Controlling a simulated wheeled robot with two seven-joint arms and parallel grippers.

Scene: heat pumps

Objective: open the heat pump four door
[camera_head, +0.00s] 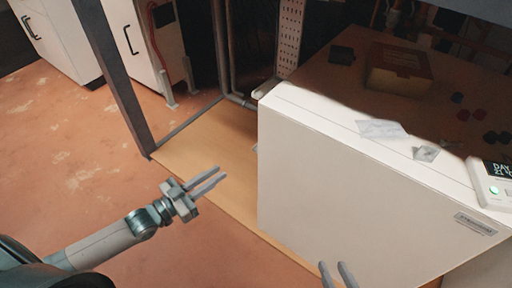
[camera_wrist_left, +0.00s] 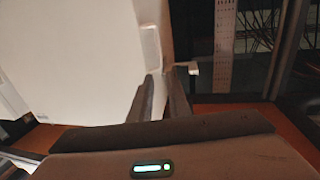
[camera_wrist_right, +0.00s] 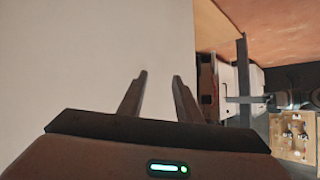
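A large white box-shaped unit (camera_head: 330,190) stands on a wooden shelf at the right in the head view.
A grey metal frame post (camera_head: 115,75) stands at the left of the wooden shelf (camera_head: 195,150). White cabinets with black handles (camera_head: 128,40) are behind. A cardboard box (camera_head: 398,70) and small coloured parts lie on a brown surface behind the unit. The floor at left is clear.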

